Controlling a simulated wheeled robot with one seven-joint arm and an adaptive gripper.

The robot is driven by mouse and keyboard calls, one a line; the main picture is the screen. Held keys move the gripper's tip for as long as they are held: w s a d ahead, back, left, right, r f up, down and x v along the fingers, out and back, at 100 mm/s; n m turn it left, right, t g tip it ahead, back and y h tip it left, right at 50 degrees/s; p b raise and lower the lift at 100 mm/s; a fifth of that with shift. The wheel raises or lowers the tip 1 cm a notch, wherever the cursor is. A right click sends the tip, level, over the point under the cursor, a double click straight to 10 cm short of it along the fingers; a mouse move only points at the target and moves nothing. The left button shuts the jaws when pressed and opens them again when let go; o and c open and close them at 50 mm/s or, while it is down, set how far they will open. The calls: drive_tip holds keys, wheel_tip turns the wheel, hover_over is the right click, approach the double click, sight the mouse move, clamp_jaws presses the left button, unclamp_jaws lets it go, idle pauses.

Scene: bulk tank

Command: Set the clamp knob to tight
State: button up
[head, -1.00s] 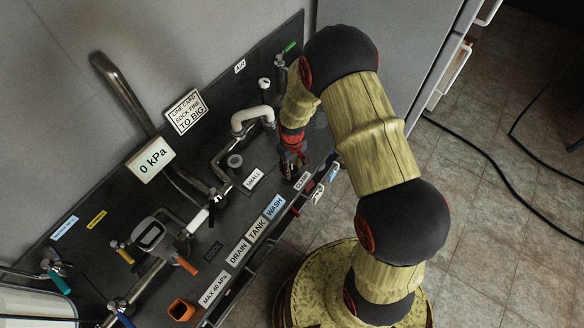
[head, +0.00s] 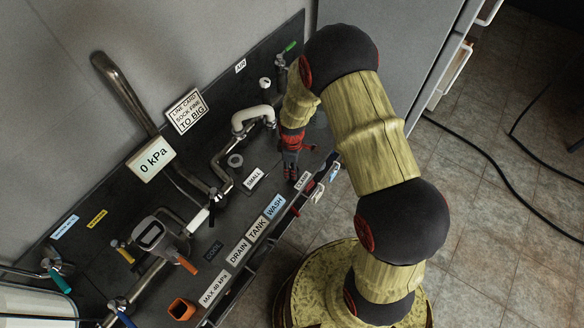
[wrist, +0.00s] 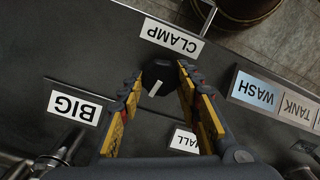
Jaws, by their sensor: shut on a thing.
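The clamp knob (wrist: 159,73) is a round black knob with a white pointer mark, seen in the wrist view just below the CLAMP label (wrist: 172,38). The mark points down and slightly left in that picture. My gripper (wrist: 161,76) has its yellow-padded fingers on both sides of the knob and is shut on it. In the head view my gripper (head: 290,174) reaches down to the panel beside the CLAMP label (head: 302,181). The knob is hidden there by the fingers. No tight marking is readable.
The BIG label (wrist: 75,107) and the partly covered SMALL label (wrist: 185,140) lie near the knob. A bent pipe (head: 222,165) and white elbow (head: 250,117) stand close to my gripper. WASH, TANK and DRAIN labels (head: 239,251) line the panel's front edge.

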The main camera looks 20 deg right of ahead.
idle(0.3)
drive_tip(key=o, duration=1.2)
drive_tip(key=shift+c, duration=0.2)
wheel_tip(320, 180, up, 12)
idle(0.4)
